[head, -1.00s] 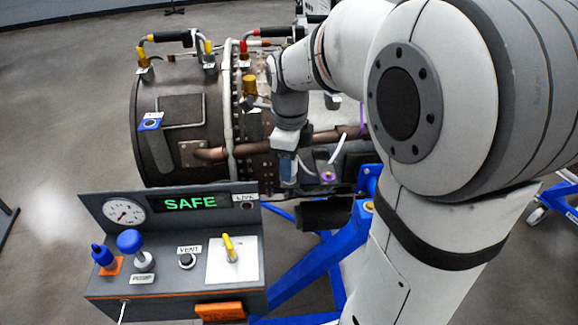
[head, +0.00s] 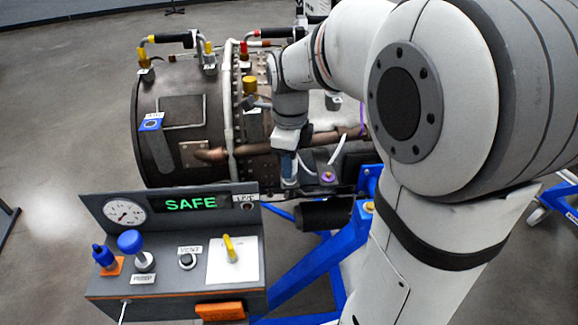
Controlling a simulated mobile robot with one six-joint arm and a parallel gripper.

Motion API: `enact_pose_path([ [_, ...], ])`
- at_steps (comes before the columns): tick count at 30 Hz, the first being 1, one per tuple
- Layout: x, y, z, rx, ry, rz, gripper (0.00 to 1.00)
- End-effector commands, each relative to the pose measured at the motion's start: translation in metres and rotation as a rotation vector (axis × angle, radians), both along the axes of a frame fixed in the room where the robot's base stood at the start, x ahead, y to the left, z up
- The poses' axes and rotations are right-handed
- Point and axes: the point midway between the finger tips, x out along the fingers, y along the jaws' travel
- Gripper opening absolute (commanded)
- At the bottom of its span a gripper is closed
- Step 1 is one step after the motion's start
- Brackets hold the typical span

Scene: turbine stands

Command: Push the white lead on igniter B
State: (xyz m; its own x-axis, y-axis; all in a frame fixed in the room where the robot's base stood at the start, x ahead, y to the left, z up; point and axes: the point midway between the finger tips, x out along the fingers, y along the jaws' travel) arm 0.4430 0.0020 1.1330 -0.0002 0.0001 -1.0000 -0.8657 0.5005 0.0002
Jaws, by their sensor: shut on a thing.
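My gripper (head: 288,178) points down at the near lower side of the turbine (head: 180,115), its fingers small and partly hidden by the wrist. It is shut on what looks like the end of a white lead (head: 307,166), which runs right from the fingertips. A second white lead piece (head: 338,150) rises just to the right. A fitting with a purple ring (head: 327,177) sits right of the gripper. Which igniter is B cannot be read, and whether the lead is seated on it is hidden.
A grey control box (head: 180,270) in front shows SAFE (head: 191,203), with a gauge, knobs and a yellow lever (head: 230,248). A copper-coloured pipe (head: 325,137) runs just above the gripper. Blue stand beams (head: 315,255) lie below. Open floor is at the left.

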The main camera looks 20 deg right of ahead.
Motion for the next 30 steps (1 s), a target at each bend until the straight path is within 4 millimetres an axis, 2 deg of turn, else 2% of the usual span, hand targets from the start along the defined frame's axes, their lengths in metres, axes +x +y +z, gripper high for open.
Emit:
enact_pose_path([
  [10,0.000,0.000,0.010,-0.001,-0.001,0.000,0.00],
  [17,0.000,0.000,0.010,0.000,0.000,0.000,0.00],
  [25,0.000,0.000,0.025,0.000,-0.001,-0.001,0.00],
  [30,0.000,0.000,0.027,-0.001,-0.001,-0.001,0.00],
])
